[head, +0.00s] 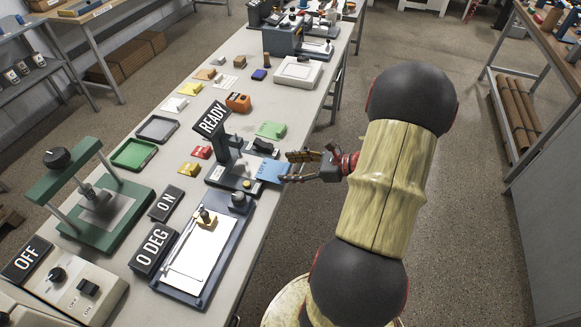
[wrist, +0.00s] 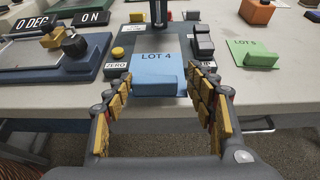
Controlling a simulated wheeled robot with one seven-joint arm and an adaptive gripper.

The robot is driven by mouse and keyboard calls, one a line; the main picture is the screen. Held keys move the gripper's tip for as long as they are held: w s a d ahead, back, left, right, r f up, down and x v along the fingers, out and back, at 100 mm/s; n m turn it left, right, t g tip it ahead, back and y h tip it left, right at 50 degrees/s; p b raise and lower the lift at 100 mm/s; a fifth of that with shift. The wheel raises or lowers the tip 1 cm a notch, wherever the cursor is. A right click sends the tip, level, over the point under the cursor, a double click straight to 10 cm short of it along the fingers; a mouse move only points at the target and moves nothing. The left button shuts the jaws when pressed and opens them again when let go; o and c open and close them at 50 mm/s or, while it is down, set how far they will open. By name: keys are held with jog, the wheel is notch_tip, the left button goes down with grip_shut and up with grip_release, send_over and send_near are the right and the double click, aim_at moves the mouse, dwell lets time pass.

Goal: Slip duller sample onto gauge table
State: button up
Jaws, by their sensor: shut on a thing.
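The blue sample (head: 268,170), a card with a raised block, reads LOT 4 in the wrist view (wrist: 158,66). My gripper (head: 291,168) is shut on its block, with a finger on each side in the wrist view (wrist: 160,82). The card's far part overlaps the front of the dark gauge (head: 222,172) in the wrist view; whether it touches the table surface I cannot tell. The gauge has a READY sign (head: 212,118) and a yellow ZERO button (wrist: 118,53). A green LOT 5 sample (head: 270,130) lies apart on the bench, also in the wrist view (wrist: 255,54).
A clipboard-like device (head: 203,250) stands nearer along the bench (head: 150,118), with a green press (head: 100,205) on the left. An orange block (head: 238,102) and several small coloured pieces lie beyond the gauge. Open floor lies right of the bench.

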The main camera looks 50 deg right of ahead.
aim_at(266, 166)
jog(key=shift+w+a+f, duration=0.1)
jog(key=shift+w+a, duration=0.15)
jog(key=shift+w, duration=0.3)
jog(key=shift+w+a+b, duration=0.2)
jog(key=shift+w+a, duration=0.05)
jog(key=shift+w, duration=0.4)
jog(key=shift+w+a+b, duration=0.2)
jog(key=shift+w+a, duration=0.1)
jog(key=shift+w, duration=0.35)
jog(key=shift+w+a+b, duration=0.2)
jog(key=shift+w+a, duration=0.05)
jog(key=shift+w, duration=0.4)
jog(key=shift+w+a, duration=0.3)
jog(key=shift+w, duration=0.45)
jog(key=shift+w+a, duration=0.3)
jog(key=shift+w, duration=0.45)
jog(key=shift+f, duration=0.3)
jog(key=o, duration=1.1)
jog(key=shift+c, duration=0.2)
jog(key=shift+s, duration=0.1)
jog(key=v, duration=1.2)
